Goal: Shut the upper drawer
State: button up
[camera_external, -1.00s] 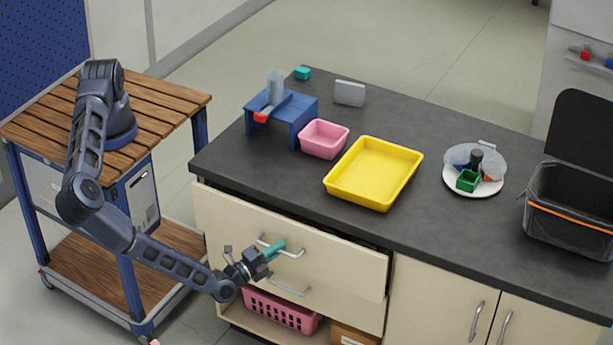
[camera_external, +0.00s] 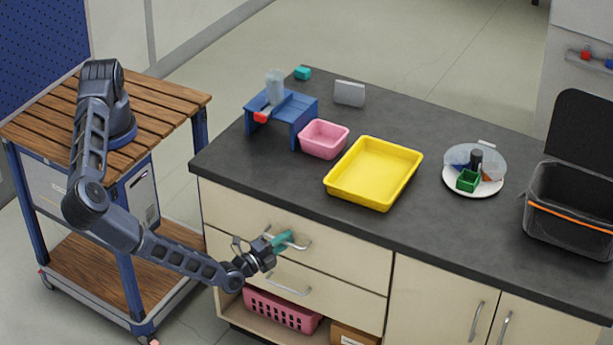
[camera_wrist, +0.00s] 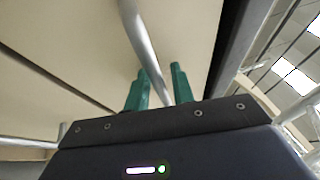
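The upper drawer (camera_external: 340,258) is a cream front under the dark worktop. In the external view its front sits about flush with the cabinet, with no open gap visible above it. Its metal handle (camera_external: 303,245) is at my gripper (camera_external: 289,239), which has green fingers. In the wrist view the handle bar (camera_wrist: 140,35) runs between the two fingers (camera_wrist: 160,85), which stand close together on either side of it. My gripper is shut on the handle. Part of the handle is hidden behind the fingers.
Below is a lower drawer (camera_external: 340,304) with its own handle, then a pink basket (camera_external: 280,312) on an open shelf. The worktop (camera_external: 250,172) holds a yellow tray (camera_external: 332,188), a pink bin (camera_external: 323,153) and a blue stand (camera_external: 300,108). A wooden-topped cart (camera_external: 165,100) stands left.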

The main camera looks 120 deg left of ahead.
jog(key=shift+s+f, duration=0.1)
jog(key=shift+f, duration=0.05)
jog(key=v, duration=1)
jog(key=shift+d, duration=0.35)
jog(key=s+a+r+n+g+h, duration=0.25)
jog(key=s+r+h, duration=0.25)
jog(key=r, duration=0.8)
jog(key=s+a+r+n+g+h, duration=0.25)
jog(key=s+r+g+h, duration=0.2)
jog(key=r, duration=0.85)
jog(key=s+a+r+n+g+h, duration=0.25)
jog(key=s+r+h, duration=0.3)
jog(key=r, duration=0.75)
jog(key=s+r+m+t+h, duration=0.1)
jog(key=s+r+t, duration=0.2)
jog(key=s+r, duration=0.5)
jog(key=s+a+r+m+t+h, duration=0.1)
jog(key=s+r+t+h, duration=0.1)
jog(key=s+r, duration=0.7)
jog(key=s+t, duration=0.1)
jog(key=s, duration=0.6)
jog(key=shift+s+a, duration=0.25)
jog(key=shift+a, duration=0.05)
